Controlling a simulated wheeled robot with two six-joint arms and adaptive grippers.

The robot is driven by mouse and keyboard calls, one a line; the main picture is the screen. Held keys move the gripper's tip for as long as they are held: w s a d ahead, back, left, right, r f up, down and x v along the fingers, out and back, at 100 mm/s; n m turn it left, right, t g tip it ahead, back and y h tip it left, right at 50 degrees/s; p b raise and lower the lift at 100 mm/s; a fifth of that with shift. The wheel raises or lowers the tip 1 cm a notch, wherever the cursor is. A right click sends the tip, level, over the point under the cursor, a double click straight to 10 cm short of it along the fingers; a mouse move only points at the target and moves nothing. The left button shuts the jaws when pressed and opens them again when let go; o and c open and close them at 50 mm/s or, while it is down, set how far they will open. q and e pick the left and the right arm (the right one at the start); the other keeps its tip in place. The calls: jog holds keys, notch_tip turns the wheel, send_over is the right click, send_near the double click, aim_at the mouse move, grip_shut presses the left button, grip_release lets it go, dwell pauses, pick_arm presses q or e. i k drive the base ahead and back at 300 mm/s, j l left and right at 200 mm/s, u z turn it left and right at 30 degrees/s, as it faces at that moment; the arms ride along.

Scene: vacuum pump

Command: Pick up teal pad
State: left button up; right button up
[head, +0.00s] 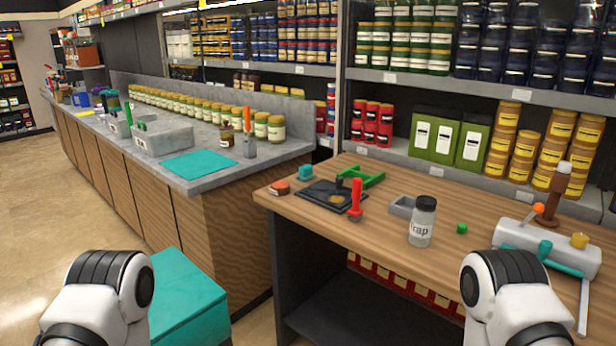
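A flat teal pad (199,164) lies on the grey stone top of the long counter, near its front edge. A small teal block (305,172) sits at the back left of the wooden table. I cannot tell for sure which of these the task means, but the flat one looks like a pad. White links of my two arms rise at the bottom left and bottom right. Neither gripper shows, and nothing teal is seen held.
The wooden table (285,204) carries a black tray, a red-handled tool (355,199), a green frame (361,178), a jar labelled "trap" (422,222) and a white pump (545,246). A teal-topped box (180,290) stands low at left. Grey blocks and jars stand around the pad.

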aim_at(306, 175)
jog(key=i+j+z, duration=0.1)
jog(key=z, duration=0.35)
jog(key=i+j+z, duration=0.2)
jog(key=z, duration=0.3)
